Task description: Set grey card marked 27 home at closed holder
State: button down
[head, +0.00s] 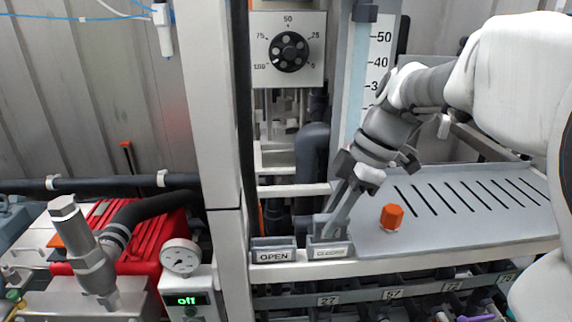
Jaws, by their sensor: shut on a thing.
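The closed holder (330,253) is a small grey box on the front edge of the shelf, its label partly blurred. The open holder (273,252) stands just left of it, labelled OPEN. My gripper (331,231) reaches down from the upper right, tilted, with its fingertips at the top of the closed holder. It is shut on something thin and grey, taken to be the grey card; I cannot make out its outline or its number. Whether the card is inside the holder or just above it cannot be told.
A grey sloped panel (440,228) with several dark slots lies right of the holders, with an orange hexagonal knob (391,216) near its left. A white upright post (222,150) stands left.

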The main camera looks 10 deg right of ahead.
jog(key=shift+f, duration=0.2)
jog(key=c, duration=0.7)
grip_release()
jog(key=shift+o, duration=0.2)
jog(key=p+v, duration=0.1)
jog(key=v, duration=1.6)
jog(key=shift+r, duration=0.25)
jog(key=shift+s, duration=0.15)
